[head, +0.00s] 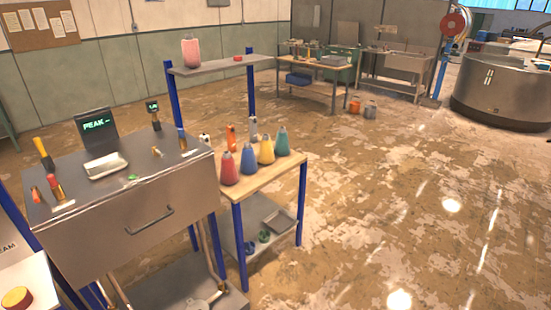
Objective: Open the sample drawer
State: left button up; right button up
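A steel box-like unit stands at the left of the head view, with a wide metal front that I take to be the sample drawer (105,238). A dark bar handle (150,219) sits across the middle of this front. The front looks flush with the unit, with no visible gap. Neither of my grippers shows in the view, and nothing touches the handle.
On the unit's top (75,176) are a small tray (106,166), a "PEAK" screen (97,126) and several small tools. A blue-legged wooden bench (262,173) with coloured flasks stands close on its right. The floor (400,210) further right is open.

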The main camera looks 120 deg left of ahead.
aim_at(85, 246)
jog(key=u, duration=4.05)
